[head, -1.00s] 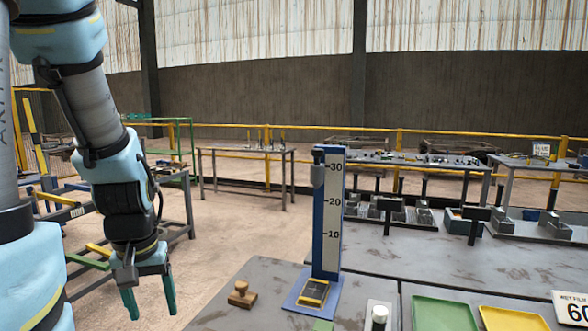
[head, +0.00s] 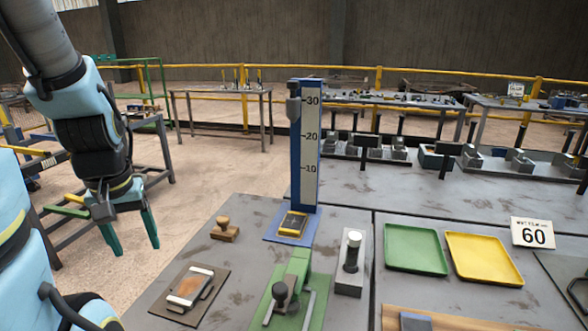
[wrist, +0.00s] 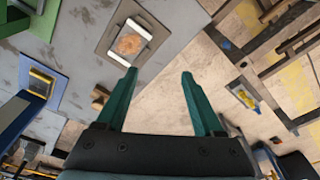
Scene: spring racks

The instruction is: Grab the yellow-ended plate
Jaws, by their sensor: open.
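A small dark plate with yellow at its edges (head: 293,223) lies on the blue base of an upright scale stand (head: 305,150). It also shows at the left of the wrist view (wrist: 41,80). Another plate, with white ends and a rusty-brown middle (head: 190,286), lies on a dark pad at the front left of the table. It also shows at the top of the wrist view (wrist: 130,43). My gripper (head: 136,250) is open and empty, hanging left of the table over the floor, apart from both plates. Its two green fingers show in the wrist view (wrist: 158,72).
A wooden stamp (head: 225,231) stands left of the scale stand. A green fixture (head: 290,285) and a grey block with a cylinder (head: 351,262) are in front.

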